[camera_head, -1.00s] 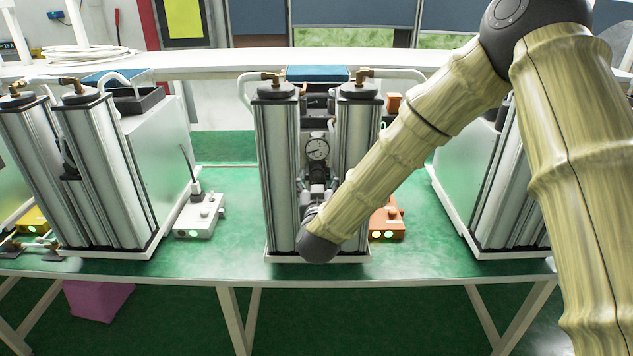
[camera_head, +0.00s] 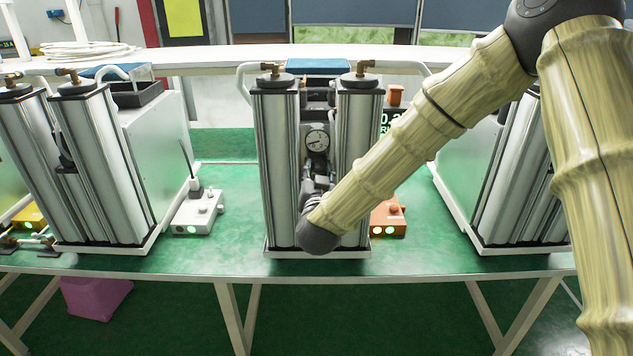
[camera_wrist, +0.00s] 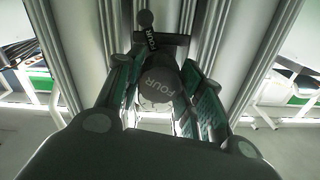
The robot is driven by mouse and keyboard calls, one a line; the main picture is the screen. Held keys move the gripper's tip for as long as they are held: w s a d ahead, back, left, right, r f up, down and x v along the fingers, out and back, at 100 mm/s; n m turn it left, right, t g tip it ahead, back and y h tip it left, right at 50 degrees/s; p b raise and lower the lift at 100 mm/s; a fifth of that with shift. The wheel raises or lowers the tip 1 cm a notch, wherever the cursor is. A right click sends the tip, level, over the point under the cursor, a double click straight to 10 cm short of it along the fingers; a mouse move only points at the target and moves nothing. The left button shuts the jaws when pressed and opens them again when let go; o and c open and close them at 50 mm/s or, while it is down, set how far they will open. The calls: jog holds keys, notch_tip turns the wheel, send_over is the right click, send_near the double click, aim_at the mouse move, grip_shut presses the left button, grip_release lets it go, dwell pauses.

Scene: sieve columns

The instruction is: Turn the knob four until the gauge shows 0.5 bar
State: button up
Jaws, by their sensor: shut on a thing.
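A small tag (camera_wrist: 150,40) reading FOUR is just above the knob.
Similar column units stand at the left (camera_head: 100,160) and right (camera_head: 505,170) of the green table (camera_head: 240,240). A white box (camera_head: 197,214) with lit green lamps stands left of the middle unit, and an orange box (camera_head: 388,218) right of it, beside my arm.

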jog(key=m+b, duration=0.1)
jog(key=b, duration=0.1)
jog(key=m+b, duration=0.3)
jog(key=m, duration=0.1)
jog(key=shift+d+f+b, duration=0.1)
jog(key=shift+f+b, duration=0.15)
jog(key=shift+b, duration=0.15)
jog(key=shift+r+m+b, duration=0.15)
jog(key=shift+m+b, duration=1.5)
jog(key=shift+m, duration=0.35)
jog(key=o, duration=1)
jog(key=shift+r, duration=0.1)
jog(key=s, duration=1.2)
